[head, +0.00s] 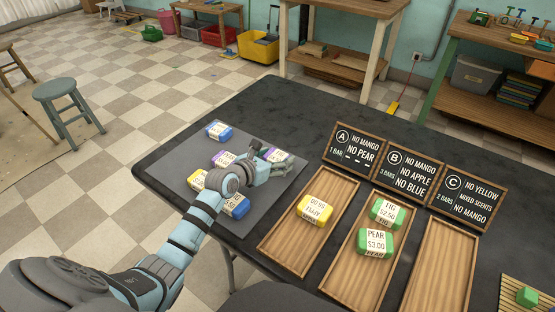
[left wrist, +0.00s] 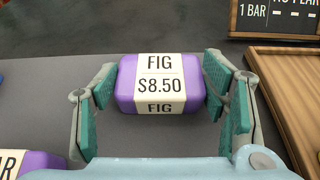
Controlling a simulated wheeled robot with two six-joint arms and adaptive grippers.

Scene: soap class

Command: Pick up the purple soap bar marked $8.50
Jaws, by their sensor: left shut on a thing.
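The purple soap bar (left wrist: 161,101), with a cream label reading FIG $8.50, sits between the fingers of my left gripper (left wrist: 160,88) in the left wrist view. The gripper is shut on the bar's two ends. In the head view the same purple bar (head: 279,155) is at the right side of the grey mat (head: 265,199), partly hidden by my left gripper (head: 275,163). The bar appears to be at the mat's surface; I cannot tell whether it is lifted. My right gripper is not in view.
Another purple bar (head: 223,159), a blue bar (head: 218,131) and yellow and blue bars lie on the mat. Tray A holds a yellow bar (head: 315,209). Tray B holds green FIG (head: 386,211) and PEAR (head: 375,241) bars. Tray C (head: 443,262) is empty. Signs stand behind.

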